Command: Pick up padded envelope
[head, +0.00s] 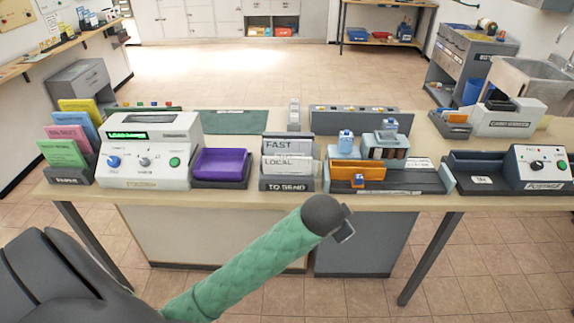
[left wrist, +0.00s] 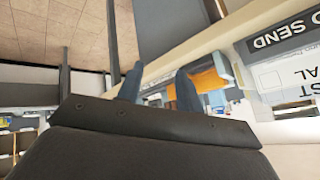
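I cannot pick out a padded envelope with certainty in either view. A white envelope-like piece (head: 287,165) stands in the TO SEND holder (head: 287,184) at the middle of the table. My left gripper (head: 345,231) is in front of the table's near edge, right of that holder and apart from it; its fingers are mostly hidden in the head view. In the left wrist view its two dark fingers (left wrist: 157,82) stand apart with nothing between them. The holder also shows at the right of the left wrist view (left wrist: 283,36). My right gripper is in neither view.
A purple tray (head: 221,162) and a white machine (head: 148,155) stand left of the holder. An orange box (head: 358,170) sits to its right. A POSTAGE machine (head: 541,165) is at the far right. The table's front edge (head: 240,199) is crowded behind.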

